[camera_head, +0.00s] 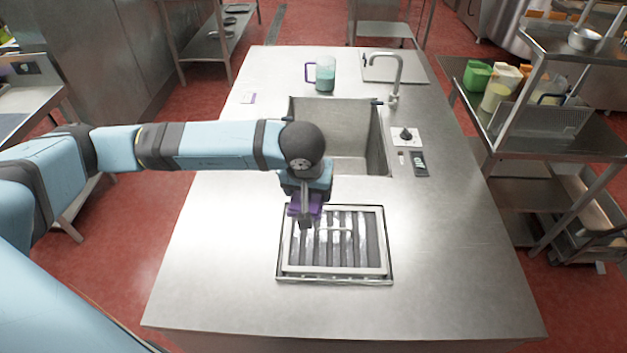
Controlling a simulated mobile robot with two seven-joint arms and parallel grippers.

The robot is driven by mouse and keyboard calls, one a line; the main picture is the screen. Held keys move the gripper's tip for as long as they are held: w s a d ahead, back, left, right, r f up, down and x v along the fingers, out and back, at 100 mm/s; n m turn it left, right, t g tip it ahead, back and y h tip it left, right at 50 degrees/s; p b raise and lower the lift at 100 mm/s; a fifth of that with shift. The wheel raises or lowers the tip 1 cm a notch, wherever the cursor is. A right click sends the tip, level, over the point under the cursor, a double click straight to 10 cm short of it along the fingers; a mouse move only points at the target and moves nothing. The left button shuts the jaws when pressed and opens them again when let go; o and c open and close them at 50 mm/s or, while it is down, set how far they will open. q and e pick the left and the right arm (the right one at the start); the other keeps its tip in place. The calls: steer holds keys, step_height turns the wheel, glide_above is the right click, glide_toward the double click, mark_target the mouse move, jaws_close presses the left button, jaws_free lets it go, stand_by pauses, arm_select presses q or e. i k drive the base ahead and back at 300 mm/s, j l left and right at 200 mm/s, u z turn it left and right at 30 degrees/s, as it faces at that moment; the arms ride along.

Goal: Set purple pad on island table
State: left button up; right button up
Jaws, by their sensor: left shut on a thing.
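My left gripper (306,212) comes in from the left and points down over the near part of the steel island table (220,270). It is shut on the purple pad (303,203), which shows as a small dark purple block between the fingers. The pad is above the left back part of a slotted drain grate (335,262) set in the table top. I cannot tell how high above the grate it is. My right gripper is not in view.
A sink (337,115) with a tap (398,75) lies behind the gripper. A clear jug with green liquid (325,74) stands beyond it. The table right of the grate is clear. A shelf rack (545,125) stands right.

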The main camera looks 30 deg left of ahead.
mark_target(222, 218)
steer(key=k+j, duration=0.1)
steer(key=j, duration=0.25)
steer(key=k+j, duration=0.1)
steer(key=j, duration=0.2)
steer(key=k+j, duration=0.1)
steer(key=j, duration=0.25)
steer(key=k+j, duration=0.1)
steer(key=j, duration=0.2)
